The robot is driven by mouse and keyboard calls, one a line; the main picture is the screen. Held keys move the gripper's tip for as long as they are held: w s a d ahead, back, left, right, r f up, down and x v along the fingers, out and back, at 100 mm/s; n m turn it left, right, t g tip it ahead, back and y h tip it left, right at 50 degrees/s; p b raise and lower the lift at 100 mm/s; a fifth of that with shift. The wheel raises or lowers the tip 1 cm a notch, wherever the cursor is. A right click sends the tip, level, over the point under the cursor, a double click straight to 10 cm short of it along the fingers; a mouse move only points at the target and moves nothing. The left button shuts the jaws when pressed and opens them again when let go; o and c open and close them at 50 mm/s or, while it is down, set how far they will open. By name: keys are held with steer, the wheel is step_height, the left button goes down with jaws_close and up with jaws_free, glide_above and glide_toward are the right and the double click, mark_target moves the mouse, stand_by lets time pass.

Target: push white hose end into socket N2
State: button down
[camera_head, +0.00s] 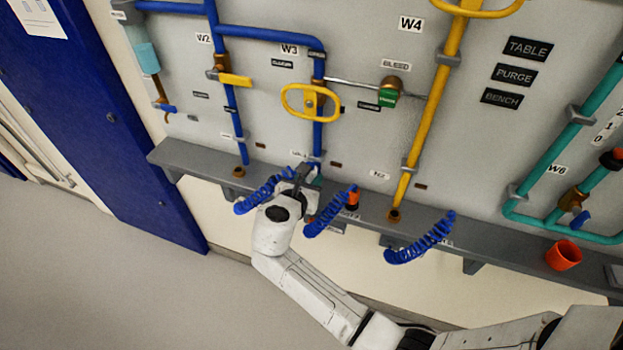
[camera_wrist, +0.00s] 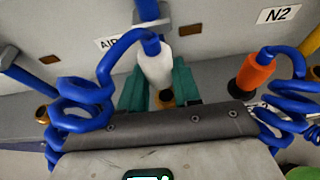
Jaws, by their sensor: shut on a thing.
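My gripper (camera_head: 301,176) is at the shelf, below the left blue pipes. In the wrist view its teal fingers (camera_wrist: 158,88) are shut on the white hose end (camera_wrist: 156,65), which is on a coiled blue hose (camera_wrist: 90,92). The white end is roughly upright, with a brass ring (camera_wrist: 165,97) just below it; I cannot tell whether they touch. An "AIR" label is behind it, partly hidden. The N2 label (camera_wrist: 278,14) is to the right; it also shows in the head view (camera_head: 379,174). I cannot make out the N2 socket's opening.
An orange hose end (camera_wrist: 256,73) on another blue coil stands just below and left of the N2 label. A third blue coil (camera_head: 420,240) hangs at the shelf (camera_head: 465,229) further right, past the yellow pipe (camera_head: 420,130). An orange cup (camera_head: 563,255) stands at the shelf's right.

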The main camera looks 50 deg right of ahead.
steer(key=shift+r+p, duration=1.25)
steer(key=shift+p, duration=0.05)
steer(key=shift+r, duration=0.9)
stand_by(0.5)
